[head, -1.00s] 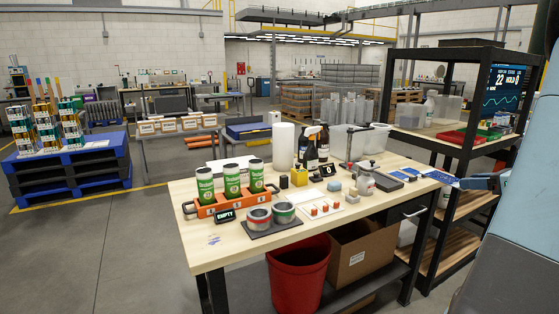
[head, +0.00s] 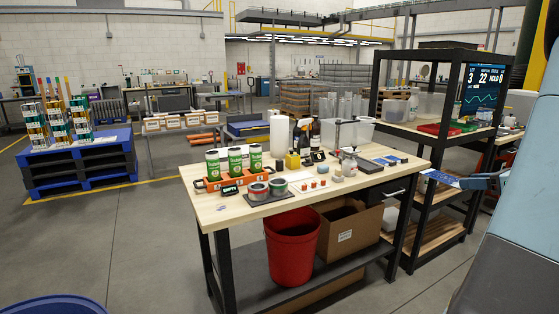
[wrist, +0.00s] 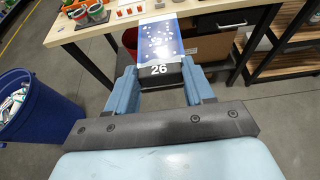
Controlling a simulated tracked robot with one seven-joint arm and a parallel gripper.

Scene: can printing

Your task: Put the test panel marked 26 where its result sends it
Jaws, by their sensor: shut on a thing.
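The test panel (wrist: 160,38) is blue with scattered white spots and patches. A black end piece marked 26 in white faces the wrist camera. My gripper (wrist: 159,76) is shut on that black end, and the panel sticks out ahead, in the air in front of the bench. In the head view the panel (head: 442,179) shows as a blue strip at the right, with my gripper (head: 478,182) behind it. A blue bin (wrist: 42,112) with crumpled whitish and green contents stands at the left in the wrist view. Its rim (head: 50,306) shows at the head view's bottom left.
The wooden bench (head: 225,210) holds cans in an orange rack (head: 230,181), bottles and a clear tub. Below are a red bin (head: 291,250) and a cardboard box (head: 350,231).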

